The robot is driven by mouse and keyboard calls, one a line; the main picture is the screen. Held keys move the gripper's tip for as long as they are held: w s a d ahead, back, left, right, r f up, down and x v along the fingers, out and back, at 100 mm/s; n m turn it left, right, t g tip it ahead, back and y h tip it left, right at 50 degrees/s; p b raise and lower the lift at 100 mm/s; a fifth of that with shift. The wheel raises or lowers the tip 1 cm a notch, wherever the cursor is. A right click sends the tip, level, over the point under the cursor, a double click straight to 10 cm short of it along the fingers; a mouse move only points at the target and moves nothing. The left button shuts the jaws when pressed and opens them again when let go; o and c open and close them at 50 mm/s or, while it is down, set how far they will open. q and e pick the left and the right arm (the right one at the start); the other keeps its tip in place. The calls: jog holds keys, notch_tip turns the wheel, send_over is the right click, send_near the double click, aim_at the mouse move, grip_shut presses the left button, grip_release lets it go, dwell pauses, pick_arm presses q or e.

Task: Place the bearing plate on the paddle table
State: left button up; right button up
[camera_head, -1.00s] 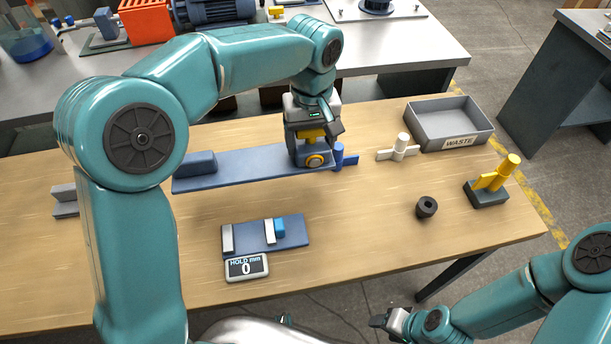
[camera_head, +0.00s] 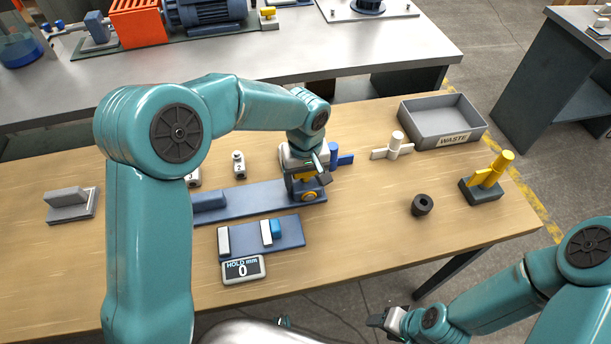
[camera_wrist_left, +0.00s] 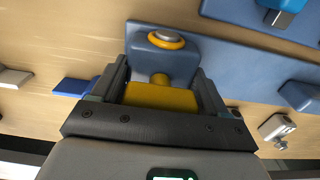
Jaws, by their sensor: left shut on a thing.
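A long blue plate (camera_head: 255,199), which I take for the bearing plate, has a blue block (camera_head: 209,201) at its left end. A yellow handle and a yellow-ringed block (camera_head: 308,196) are at its right end. My left gripper (camera_head: 305,177) is over that end. In the left wrist view the left gripper (camera_wrist_left: 163,95) is shut on the yellow handle (camera_wrist_left: 160,94), with the plate (camera_wrist_left: 240,70) stretching right. Whether the plate touches the wooden table (camera_head: 350,230), perhaps the paddle table, I cannot tell. My right gripper (camera_head: 380,318) is low at right, jaws unclear.
A gauge (camera_head: 243,269) and its blue base (camera_head: 290,233) lie just in front of the plate. Small numbered pieces (camera_head: 239,166) stand behind it. Blue (camera_head: 335,155), white (camera_head: 395,146) and yellow (camera_head: 491,169) paddles, a black ring (camera_head: 422,205) and a WASTE tray (camera_head: 410,125) are right.

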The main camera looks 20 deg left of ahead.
pick_arm(q)
jog(key=shift+f, duration=0.15)
jog(key=o, duration=1.6)
notch_tip(320, 180, up, 12)
jog(key=shift+f, duration=0.2)
jog(key=shift+r, duration=0.45)
